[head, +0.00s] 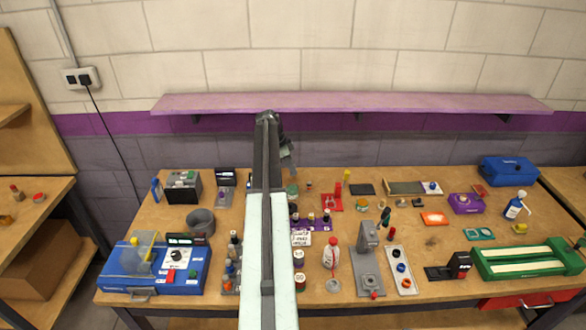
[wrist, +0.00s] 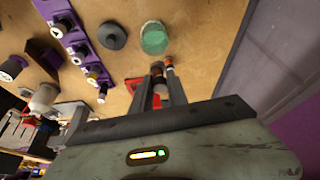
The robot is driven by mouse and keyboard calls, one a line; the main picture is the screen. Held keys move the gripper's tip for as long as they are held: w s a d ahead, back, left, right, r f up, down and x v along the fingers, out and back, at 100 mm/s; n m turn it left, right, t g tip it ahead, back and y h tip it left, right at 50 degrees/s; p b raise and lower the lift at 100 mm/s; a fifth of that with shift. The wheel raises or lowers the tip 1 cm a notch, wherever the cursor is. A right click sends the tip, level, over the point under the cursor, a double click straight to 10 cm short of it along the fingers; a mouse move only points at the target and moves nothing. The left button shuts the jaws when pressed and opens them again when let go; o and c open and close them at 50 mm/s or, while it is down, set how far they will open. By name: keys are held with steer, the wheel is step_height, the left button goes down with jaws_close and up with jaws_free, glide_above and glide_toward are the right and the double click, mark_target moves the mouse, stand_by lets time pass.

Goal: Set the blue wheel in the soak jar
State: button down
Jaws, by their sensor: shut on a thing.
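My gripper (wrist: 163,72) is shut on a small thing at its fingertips. The thing shows only as a narrow dark piece with orange-red parts, and I cannot tell its shape or whether it is the blue wheel. In the head view my gripper (head: 288,158) is up over the back of the table, partly hidden by my arm. A round greenish jar (wrist: 154,38), possibly the soak jar, stands just beyond the fingertips, apart from them. It also shows beside my arm in the head view (head: 292,189). I cannot pick out the blue wheel for certain.
A grey round piece (wrist: 112,36) and a purple rack (wrist: 75,38) stand left of the jar. A red tray (head: 330,200) lies to its right in the head view. A wall shelf (head: 350,103) runs behind the table. A white tray (head: 399,270) holds small round pieces.

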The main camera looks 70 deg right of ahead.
mark_target(292, 184)
steer(key=shift+f+b, duration=4.6)
steer(key=shift+f, duration=0.1)
steer(key=shift+a, duration=0.35)
steer(key=c, duration=1.2)
jaws_free()
steer(key=shift+s, duration=0.1)
steer(key=shift+w+r+p, duration=0.2)
steer(key=shift+r+p, duration=0.3)
steer(key=shift+r, duration=0.05)
steer(key=p+v, duration=0.6)
steer(key=shift+r, duration=0.25)
steer(key=shift+w+r+p, duration=0.3)
steer(key=shift+w+p, duration=0.05)
